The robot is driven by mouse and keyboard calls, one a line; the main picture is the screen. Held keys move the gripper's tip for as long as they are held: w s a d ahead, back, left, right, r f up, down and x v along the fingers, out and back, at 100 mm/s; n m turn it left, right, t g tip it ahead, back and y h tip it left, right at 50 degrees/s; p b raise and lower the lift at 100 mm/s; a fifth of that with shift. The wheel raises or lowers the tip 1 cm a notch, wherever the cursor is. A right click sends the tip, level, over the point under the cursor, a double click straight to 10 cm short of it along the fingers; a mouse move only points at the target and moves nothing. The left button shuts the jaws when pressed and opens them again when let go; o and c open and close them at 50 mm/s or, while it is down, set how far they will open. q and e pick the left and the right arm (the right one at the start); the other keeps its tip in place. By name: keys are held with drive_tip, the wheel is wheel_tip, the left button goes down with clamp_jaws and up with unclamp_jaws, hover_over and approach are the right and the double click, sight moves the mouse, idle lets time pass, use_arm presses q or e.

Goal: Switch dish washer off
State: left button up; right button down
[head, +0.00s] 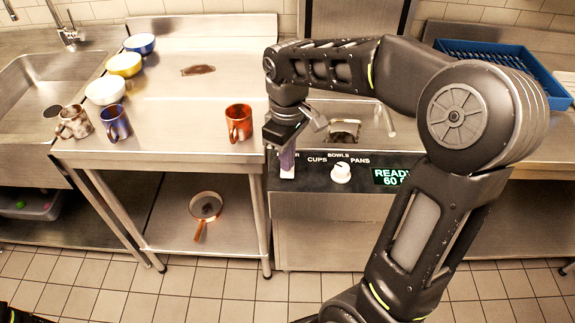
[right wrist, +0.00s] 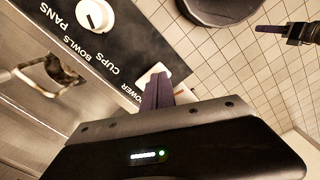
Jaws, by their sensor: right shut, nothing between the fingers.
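The dish washer's black control panel (head: 312,181) is on the front of the steel unit, with a white knob (head: 341,174) under the words CUPS, BOWLS, PANS. A display (head: 390,177) reads READY 60. The white power switch (head: 287,173) is at the panel's left end; in the right wrist view (right wrist: 151,72) it sits beside the word POWER. My right gripper (head: 287,160) is shut and empty, its purple fingertips at the switch and partly covering it. Whether they touch is unclear. My left gripper (right wrist: 270,29) is small in the right wrist view; its jaw opening is unclear.
A copper mug (head: 238,122) stands on the steel table just left of the right gripper. A blue mug (head: 115,122), another mug (head: 74,122) and several bowls (head: 106,91) are farther left. A blue rack (head: 500,62) is at the back right. A pan (head: 205,206) is on the lower shelf.

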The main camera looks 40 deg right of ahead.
drive_tip(key=shift+f+b, duration=0.75)
drive_tip(key=shift+f, duration=0.3)
idle(0.4)
drive_tip(key=shift+r, duration=0.1)
drive_tip(key=shift+r+p, duration=2.95)
drive_tip(key=shift+r, duration=0.55)
